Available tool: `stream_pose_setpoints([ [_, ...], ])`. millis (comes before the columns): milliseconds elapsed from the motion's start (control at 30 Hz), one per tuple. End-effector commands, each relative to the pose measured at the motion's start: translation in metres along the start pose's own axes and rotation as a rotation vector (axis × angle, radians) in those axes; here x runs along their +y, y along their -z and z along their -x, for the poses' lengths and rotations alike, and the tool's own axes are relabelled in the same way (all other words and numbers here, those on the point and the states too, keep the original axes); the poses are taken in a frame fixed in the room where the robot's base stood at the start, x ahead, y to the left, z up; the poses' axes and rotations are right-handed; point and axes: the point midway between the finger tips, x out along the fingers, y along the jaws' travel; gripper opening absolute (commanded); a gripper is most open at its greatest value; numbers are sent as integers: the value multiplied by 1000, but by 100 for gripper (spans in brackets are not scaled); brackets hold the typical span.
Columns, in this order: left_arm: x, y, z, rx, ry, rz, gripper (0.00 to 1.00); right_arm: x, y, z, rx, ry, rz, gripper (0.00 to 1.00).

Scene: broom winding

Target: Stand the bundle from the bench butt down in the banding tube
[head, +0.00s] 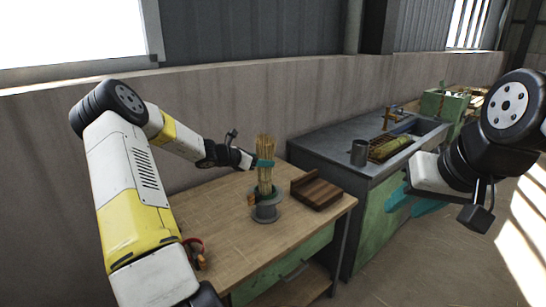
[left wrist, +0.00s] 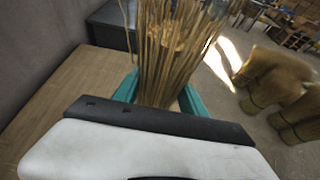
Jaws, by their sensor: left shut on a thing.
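The straw bundle (head: 266,148) stands upright over the wooden bench, bristles up. My left gripper (head: 264,163) is shut on it about midway up. In the left wrist view the bundle (left wrist: 165,60) rises between the teal fingers of my left gripper (left wrist: 158,95). The grey-green banding tube (head: 265,212) stands on its round foot on the bench, directly below the bundle. The bundle's lower end meets the tube's mouth; I cannot tell how far inside it is. My right gripper (head: 408,200), with teal fingers apart, hangs empty away from the bench.
A dark wooden block or rack (head: 316,192) lies on the bench right of the tube. The bare bench top (head: 225,240) is in front. A grey counter (head: 335,140) with a metal cup (head: 359,152) stands behind right. The left wrist view shows straw sheaves (left wrist: 272,78).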

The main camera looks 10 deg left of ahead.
Motion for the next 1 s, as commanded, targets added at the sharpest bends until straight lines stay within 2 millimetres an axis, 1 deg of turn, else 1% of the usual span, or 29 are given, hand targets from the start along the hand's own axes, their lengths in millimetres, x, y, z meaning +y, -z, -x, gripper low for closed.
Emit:
stream_pose_setpoints([
  [200,0,5,-2,0,0,2,8,0,0,0,0,0,0,36],
  [467,0,6,-2,0,0,2,8,0,0,0,0,0,0,36],
  [500,0,6,-2,0,0,1,55,0,0,0,0,0,0,36],
  [567,0,6,-2,0,0,1,67,0,0,0,0,0,0,36],
  [600,0,6,-2,0,0,1,75,0,0,0,0,0,0,36],
  [900,0,6,-2,0,-1,1,75,0,0,0,0,0,0,36],
  [1000,1,6,6,1,-2,0,75,0,0,0,0,0,0,36],
])
